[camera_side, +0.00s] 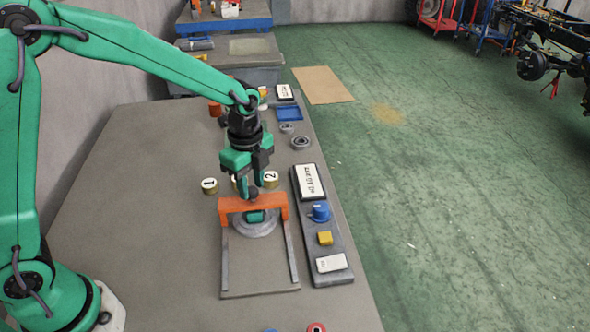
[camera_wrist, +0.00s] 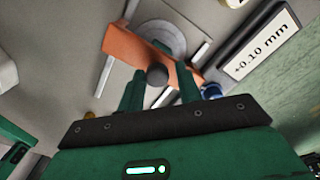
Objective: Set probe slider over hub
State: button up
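The probe slider is an orange bridge (camera_side: 234,205) standing across two grey rails, with a dark round knob (camera_side: 253,193) on top. The hub is a grey disc (camera_side: 268,231) between the rails; the bridge crosses its far side, and a green block (camera_side: 255,217) shows near its middle. My gripper (camera_side: 257,183) is just above the bridge, fingers pointing down at the knob. In the wrist view the knob (camera_wrist: 157,75) lies between my fingertips (camera_wrist: 160,88) with gaps on both sides, so they look open. The bridge (camera_wrist: 135,49) and hub (camera_wrist: 163,36) also show there.
A panel right of the rails has a display (camera_side: 311,181), reading +0.10 mm in the wrist view, a blue knob (camera_side: 320,213) and a yellow button (camera_side: 325,238). Brass pieces marked 1 (camera_side: 209,186) and 2 (camera_side: 271,179) stand behind the bridge. The table's left is clear.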

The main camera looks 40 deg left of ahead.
jog(key=shift+o, duration=1.3)
jog(key=shift+w, duration=0.1)
jog(key=shift+r, duration=3.95)
jog(key=shift+a, duration=0.1)
jog(key=s+a+r+n+t, duration=0.2)
jog(key=s+a+r+n, duration=0.1)
jog(key=s+n, duration=0.6)
jog(key=s+a+r+n+t, duration=0.3)
jog(key=s+a+n, duration=0.2)
jog(key=s+n, duration=0.4)
jog(key=shift+s+r+t, duration=0.3)
jog(key=shift+s+r, duration=0.1)
jog(key=shift+s, duration=0.2)
